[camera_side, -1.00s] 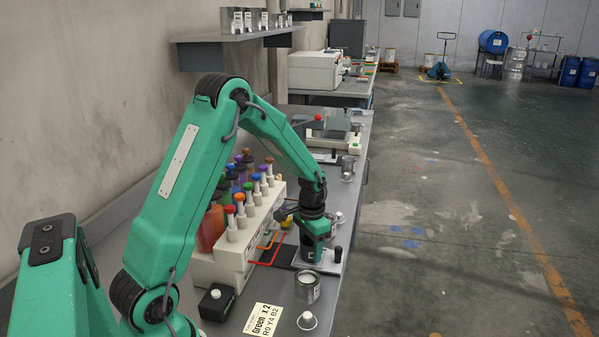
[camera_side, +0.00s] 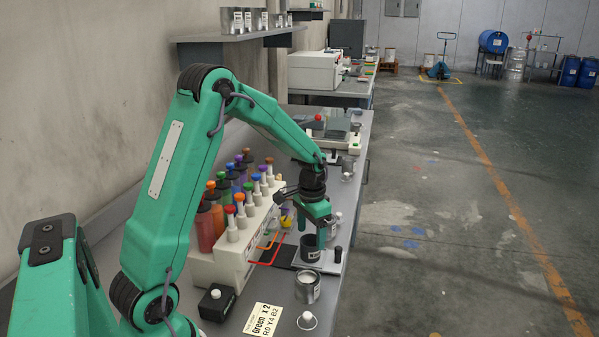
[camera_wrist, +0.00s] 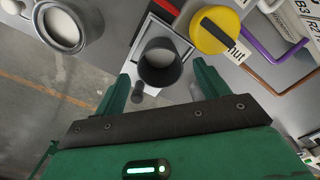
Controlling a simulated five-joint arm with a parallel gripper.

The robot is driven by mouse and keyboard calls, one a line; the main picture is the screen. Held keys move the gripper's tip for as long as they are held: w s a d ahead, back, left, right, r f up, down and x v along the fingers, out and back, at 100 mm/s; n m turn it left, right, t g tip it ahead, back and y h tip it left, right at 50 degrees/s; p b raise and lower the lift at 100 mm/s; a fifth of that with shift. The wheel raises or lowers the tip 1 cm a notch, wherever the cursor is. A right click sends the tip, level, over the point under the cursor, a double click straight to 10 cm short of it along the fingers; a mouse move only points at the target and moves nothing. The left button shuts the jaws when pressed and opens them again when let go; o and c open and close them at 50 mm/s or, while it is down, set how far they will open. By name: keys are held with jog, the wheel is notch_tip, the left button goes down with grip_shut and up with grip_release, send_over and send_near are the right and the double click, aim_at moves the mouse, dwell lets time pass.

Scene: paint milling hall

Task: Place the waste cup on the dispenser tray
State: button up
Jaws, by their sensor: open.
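The dark waste cup (camera_side: 310,247) stands upright on the pale dispenser tray (camera_side: 327,267), which has a black knob, beside the white dispenser. In the wrist view the cup (camera_wrist: 160,72) is seen from above, between and beyond my fingers, with a grey inside. The tray (camera_wrist: 138,46) shows there as a light frame around a dark area. My gripper (camera_side: 314,223) is open just above the cup, its fingers pointing down and holding nothing. It also shows in the wrist view (camera_wrist: 161,88). The exact gap between fingers and cup rim is hard to tell.
The white dispenser (camera_side: 217,265) with several coloured bottles stands left of the tray. A tin of white paint (camera_side: 307,288) and a label card (camera_side: 263,320) are nearer the camera. A yellow valve (camera_wrist: 212,30) lies close to the cup in the wrist view.

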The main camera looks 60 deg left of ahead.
notch_tip(320, 180, up, 7)
dwell(0.4)
jog(key=shift+r, duration=0.15)
dwell(0.4)
jog(key=s+d+r+t, duration=0.3)
jog(key=s+d+r, duration=0.5)
jog(key=d+r, duration=0.1)
jog(key=s+d+t, duration=0.1)
jog(key=s+d, duration=0.2)
jog(key=s, duration=0.2)
jog(key=s+d+r+t, duration=0.1)
jog(key=s+d, duration=0.2)
jog(key=s, duration=0.3)
jog(key=shift+r+t, duration=0.15)
jog(key=shift+t, duration=0.15)
jog(key=shift+d, duration=0.1)
